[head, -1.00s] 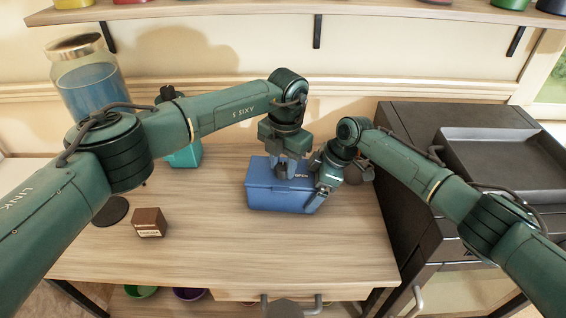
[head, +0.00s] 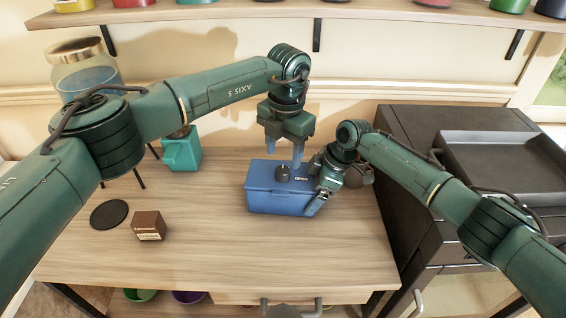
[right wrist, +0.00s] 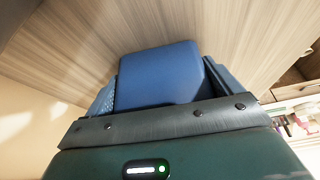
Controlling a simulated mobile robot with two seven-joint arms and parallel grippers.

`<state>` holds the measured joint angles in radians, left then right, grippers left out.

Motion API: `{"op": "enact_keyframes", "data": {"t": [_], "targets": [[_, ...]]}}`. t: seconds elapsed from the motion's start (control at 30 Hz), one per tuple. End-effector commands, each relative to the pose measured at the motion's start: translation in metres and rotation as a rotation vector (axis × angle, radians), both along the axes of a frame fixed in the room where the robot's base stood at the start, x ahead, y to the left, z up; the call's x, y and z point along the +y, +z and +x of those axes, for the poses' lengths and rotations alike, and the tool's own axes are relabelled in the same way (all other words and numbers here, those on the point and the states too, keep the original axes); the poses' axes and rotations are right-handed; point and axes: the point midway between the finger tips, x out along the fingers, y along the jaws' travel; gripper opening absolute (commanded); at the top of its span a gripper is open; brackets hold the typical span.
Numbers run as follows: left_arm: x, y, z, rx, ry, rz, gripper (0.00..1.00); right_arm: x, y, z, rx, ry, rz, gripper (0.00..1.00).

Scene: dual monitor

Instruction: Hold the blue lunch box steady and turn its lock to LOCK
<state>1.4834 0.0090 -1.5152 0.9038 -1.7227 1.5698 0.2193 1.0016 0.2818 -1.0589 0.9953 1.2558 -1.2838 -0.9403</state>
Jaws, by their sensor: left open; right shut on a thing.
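The blue lunch box (head: 278,201) stands on the wooden table, with a dark round lock knob (head: 283,172) on its lid. The word OPEN shows on the lid just right of the knob; I cannot tell which way the knob points, and no LOCK label is legible. My left gripper (head: 284,158) points down above the knob, open and empty, its fingers apart from it. My right gripper (head: 318,200) is shut on the box's right end. In the right wrist view the blue box (right wrist: 160,75) sits between its fingers.
A teal container (head: 183,152) and a large glass jar (head: 85,70) stand at the back left. A brown cocoa box (head: 149,225) and a black disc (head: 109,214) lie at the left. A dark appliance with a tray (head: 505,165) is at the right. The front table is clear.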

Motion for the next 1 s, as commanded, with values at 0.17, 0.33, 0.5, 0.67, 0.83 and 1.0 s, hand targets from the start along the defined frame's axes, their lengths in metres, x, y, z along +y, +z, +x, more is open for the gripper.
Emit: {"op": "enact_keyframes", "data": {"t": [0.17, 0.33, 0.5, 0.67, 0.83, 1.0], "targets": [[-0.002, 0.039, -0.001, -0.003, 0.001, 0.0, 0.53, 0.001, 0.001, 0.0, 0.0, 0.001, 0.001, 0.54], [-0.003, 0.062, -0.001, -0.001, 0.001, -0.001, 0.53, 0.001, 0.001, 0.0, 0.0, 0.002, 0.001, 0.54], [-0.003, 0.07, -0.002, 0.001, 0.001, 0.0, 0.53, 0.001, 0.001, 0.0, 0.0, 0.002, 0.002, 0.54], [-0.003, 0.07, -0.002, 0.001, 0.001, 0.0, 0.53, 0.001, 0.001, 0.0, 0.0, 0.002, 0.002, 0.54], [-0.003, 0.07, -0.002, 0.001, 0.001, 0.0, 0.53, 0.001, 0.001, 0.0, 0.0, 0.002, 0.002, 0.54], [-0.003, 0.07, -0.002, 0.001, 0.001, 0.0, 0.53, 0.001, 0.001, 0.0, -0.001, 0.002, 0.002, 1.0]]}}
